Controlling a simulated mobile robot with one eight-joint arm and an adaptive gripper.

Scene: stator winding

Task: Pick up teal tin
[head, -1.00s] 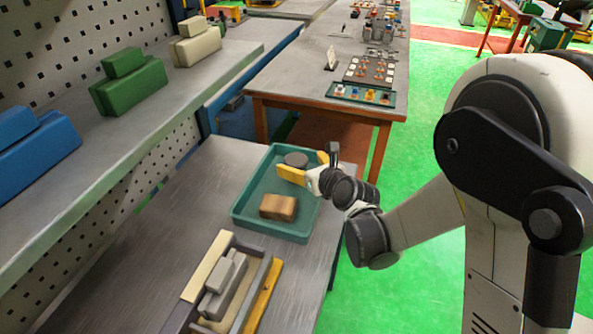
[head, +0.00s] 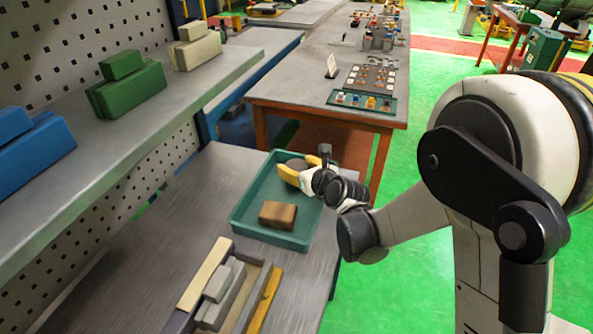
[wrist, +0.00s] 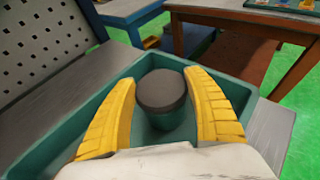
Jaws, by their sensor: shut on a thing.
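The teal tin (wrist: 175,124) has a dark grey lid (wrist: 162,88) and stands upright in the teal tray (head: 245,205). In the head view, its dark lid (head: 297,163) shows at the tray's far end, with the body mostly hidden by my gripper. My gripper (head: 303,169) reaches in from the right. Its two yellow fingers are shut on the tin, one on each side, as the wrist view (wrist: 160,80) also shows. I cannot tell whether the tin is clear of the tray floor.
A brown block (head: 278,215) lies in the near part of the tray. A wooden holder with grey blocks (head: 222,295) stands nearer on the bench. Blue, green (head: 128,88) and cream blocks sit on the left shelf. A wooden-edged table (head: 310,90) stands beyond.

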